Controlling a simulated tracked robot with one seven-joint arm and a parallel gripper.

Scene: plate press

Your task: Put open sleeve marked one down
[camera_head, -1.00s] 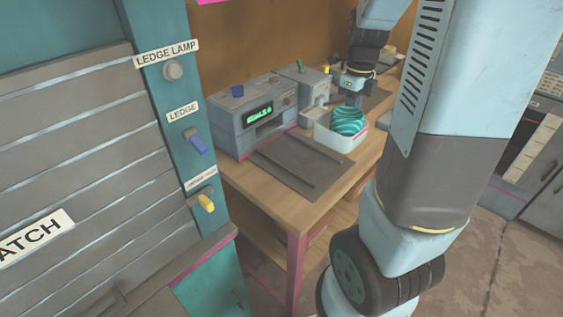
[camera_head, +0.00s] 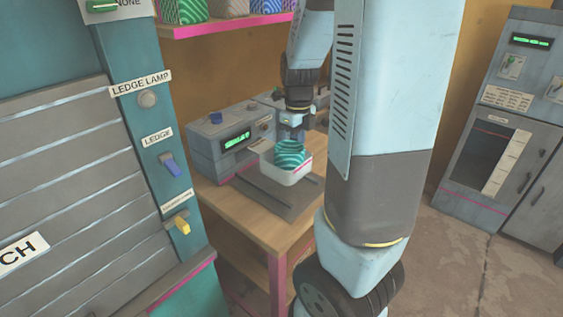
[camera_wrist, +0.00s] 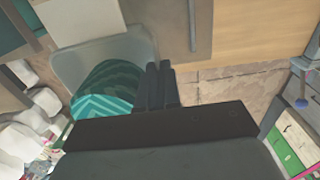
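A pale open-topped box (camera_head: 290,178), which I take for the open sleeve, shows over the dark railed mat (camera_head: 262,202) on the wooden table. A teal striped piece (camera_head: 289,153) sits in it. No number is readable. My gripper (camera_head: 293,132) points down at the box's far side. In the wrist view its two dark fingers (camera_wrist: 161,84) are close together at the box's rim (camera_wrist: 150,44) and appear closed on its wall. The teal piece (camera_wrist: 103,88) lies left of the fingers. Whether the box touches the mat cannot be told.
A grey machine (camera_head: 233,138) with a green display stands behind the mat. A pink-edged shelf (camera_head: 225,27) with patterned pots hangs above. A teal cabinet with a slatted shutter (camera_head: 60,180) stands at left. The table's front is clear. A grey cabinet (camera_head: 490,150) is at right.

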